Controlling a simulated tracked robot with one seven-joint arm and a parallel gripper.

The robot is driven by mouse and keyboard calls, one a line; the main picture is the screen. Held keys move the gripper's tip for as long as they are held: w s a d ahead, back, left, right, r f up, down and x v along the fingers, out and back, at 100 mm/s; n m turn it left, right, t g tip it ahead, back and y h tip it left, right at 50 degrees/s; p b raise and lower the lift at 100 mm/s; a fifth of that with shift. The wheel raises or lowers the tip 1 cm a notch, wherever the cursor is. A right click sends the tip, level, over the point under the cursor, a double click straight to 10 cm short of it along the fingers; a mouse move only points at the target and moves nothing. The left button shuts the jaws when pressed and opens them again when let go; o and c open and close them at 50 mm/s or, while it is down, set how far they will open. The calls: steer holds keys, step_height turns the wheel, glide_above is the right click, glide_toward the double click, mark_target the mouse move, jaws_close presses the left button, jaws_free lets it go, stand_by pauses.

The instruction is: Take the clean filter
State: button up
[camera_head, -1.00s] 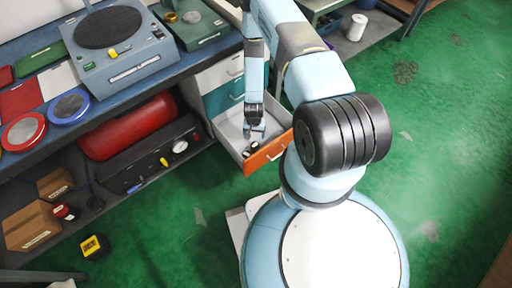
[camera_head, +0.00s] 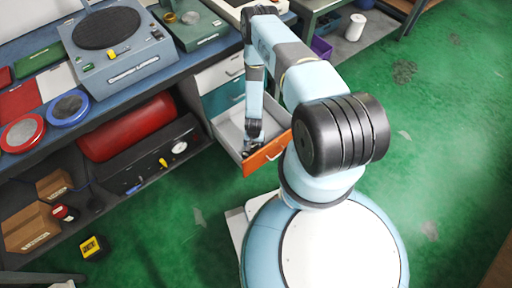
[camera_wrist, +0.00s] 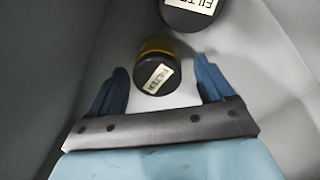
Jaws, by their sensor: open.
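In the wrist view, a small dark cylinder with a yellow-orange band and a white label (camera_wrist: 158,70) lies in the drawer between my open fingers. The label seems to read "FILTER". A second, larger dark cylinder with a white label (camera_wrist: 192,12) is farther off at the top edge, partly cut off. My gripper (camera_wrist: 158,88) is open, with one blue finger on each side of the small cylinder; I cannot tell whether they touch it. In the head view my gripper (camera_head: 252,146) is down inside the open orange-fronted drawer (camera_head: 268,153), and it hides the cylinders there.
The drawer's grey walls (camera_wrist: 55,70) rise close around my gripper. The blue workbench (camera_head: 182,66) above holds a grey machine (camera_head: 118,45), a red-rimmed dish (camera_head: 22,133) and a blue-rimmed dish (camera_head: 68,108). A red tank (camera_head: 125,127) lies on the shelf below. Green floor is open to the right.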

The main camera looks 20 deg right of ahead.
steer(key=shift+f, duration=1.05)
steer(key=shift+c, duration=0.3)
steer(key=c, duration=1)
